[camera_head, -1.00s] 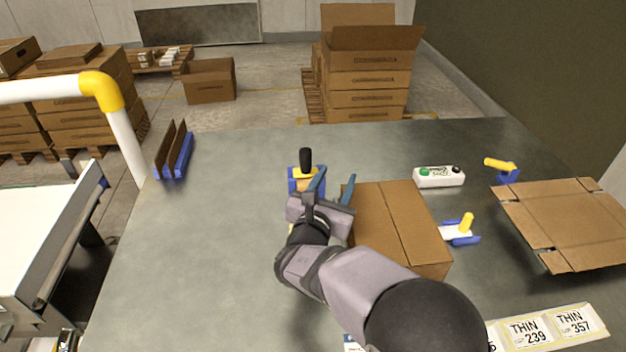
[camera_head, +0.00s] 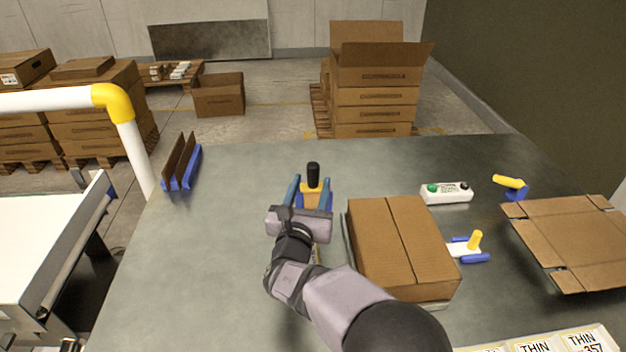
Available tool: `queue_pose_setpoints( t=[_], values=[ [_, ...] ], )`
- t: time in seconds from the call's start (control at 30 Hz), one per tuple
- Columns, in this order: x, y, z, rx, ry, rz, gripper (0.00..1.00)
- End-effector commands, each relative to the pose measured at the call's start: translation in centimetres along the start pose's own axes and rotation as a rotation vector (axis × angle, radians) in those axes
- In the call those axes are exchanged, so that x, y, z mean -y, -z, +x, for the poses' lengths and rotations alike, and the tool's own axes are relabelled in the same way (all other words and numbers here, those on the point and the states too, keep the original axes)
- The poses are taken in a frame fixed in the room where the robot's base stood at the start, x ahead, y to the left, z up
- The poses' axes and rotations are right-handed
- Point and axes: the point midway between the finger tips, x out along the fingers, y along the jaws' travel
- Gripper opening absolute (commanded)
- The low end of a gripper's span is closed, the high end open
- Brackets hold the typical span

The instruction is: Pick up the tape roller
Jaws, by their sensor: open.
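The tape roller (camera_head: 313,173), with a black upright handle and a yellow and blue body, stands on the grey table near its back middle. My gripper (camera_head: 311,184) is open, with one blue finger on the left of the roller and the other on its right. The roller's lower body is partly hidden by the gripper, and I cannot tell whether the fingers touch it.
A closed carton (camera_head: 400,240) stands close on the right. Beyond it are a white button box (camera_head: 446,194), two yellow-handled blue tools (camera_head: 514,188) (camera_head: 472,248) and a flat carton (camera_head: 570,235). Blue rack (camera_head: 184,168) stands at left. Table between rack and gripper is clear.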

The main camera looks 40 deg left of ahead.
Motion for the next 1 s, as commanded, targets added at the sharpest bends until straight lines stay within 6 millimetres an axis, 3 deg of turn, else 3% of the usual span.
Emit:
queue_pose_setpoints(
  t=[0.4, 0.73, 0.93, 1.0],
  values=[
    [-0.2, -0.1, 4.1, -0.001, 0.002, 0.001, 0.45],
    [-0.2, -0.1, 4.5, -0.001, 0.001, 0.0, 0.45],
    [-0.2, -0.1, 4.5, -0.001, 0.001, 0.0, 0.0],
    [-0.2, -0.2, 4.5, 0.002, 0.001, 0.001, 0.0]
  ],
)
